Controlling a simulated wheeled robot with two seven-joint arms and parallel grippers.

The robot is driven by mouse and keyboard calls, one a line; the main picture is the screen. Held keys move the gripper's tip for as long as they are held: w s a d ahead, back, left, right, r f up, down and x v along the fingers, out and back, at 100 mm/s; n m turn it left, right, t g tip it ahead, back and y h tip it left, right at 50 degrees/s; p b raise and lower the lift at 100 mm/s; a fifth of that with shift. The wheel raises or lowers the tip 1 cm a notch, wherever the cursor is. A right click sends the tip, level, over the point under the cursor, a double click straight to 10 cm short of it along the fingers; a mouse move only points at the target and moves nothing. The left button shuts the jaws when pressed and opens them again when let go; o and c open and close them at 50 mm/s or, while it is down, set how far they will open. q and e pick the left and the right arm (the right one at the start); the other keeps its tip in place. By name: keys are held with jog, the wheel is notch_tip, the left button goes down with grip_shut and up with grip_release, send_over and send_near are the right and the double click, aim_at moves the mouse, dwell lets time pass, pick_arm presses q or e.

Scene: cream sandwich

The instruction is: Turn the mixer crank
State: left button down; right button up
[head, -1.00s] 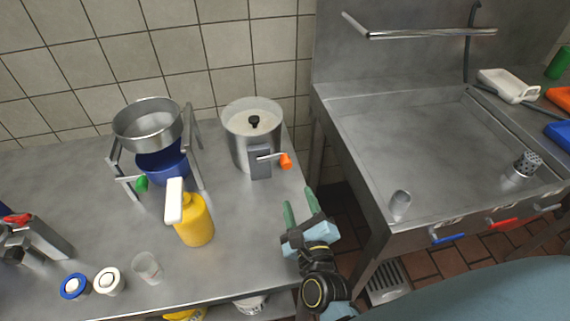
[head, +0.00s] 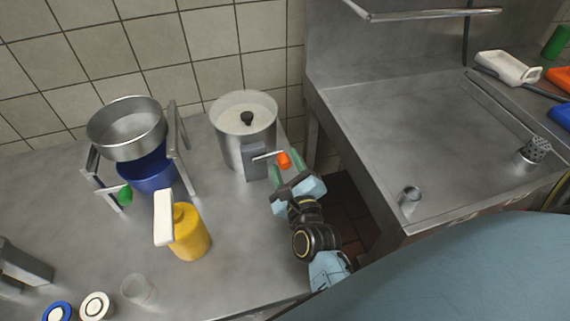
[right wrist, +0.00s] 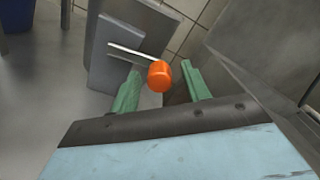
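The mixer (head: 238,135) is a steel pot with a clear lid and black knob, standing at the right end of the counter by the wall. Its crank (head: 268,155) is a thin metal rod ending in an orange handle (head: 284,160). My right gripper (head: 287,170) is open at the handle, its green fingers pointing toward the mixer. In the right wrist view the orange handle (right wrist: 159,76) shows between the two green fingers (right wrist: 162,90), with visible gaps on both sides. My left gripper is not in view.
A yellow pump bottle (head: 188,235) stands left of my right arm. A steel bowl (head: 127,128) on a stand sits over a blue bowl (head: 150,172). A steel sink (head: 400,130) lies to the right, past a floor gap.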

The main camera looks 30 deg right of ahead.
jog(key=c, duration=0.5)
grip_shut()
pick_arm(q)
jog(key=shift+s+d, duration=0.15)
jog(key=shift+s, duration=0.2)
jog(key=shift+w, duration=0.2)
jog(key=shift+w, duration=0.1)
pick_arm(e)
jog(key=shift+f, duration=0.15)
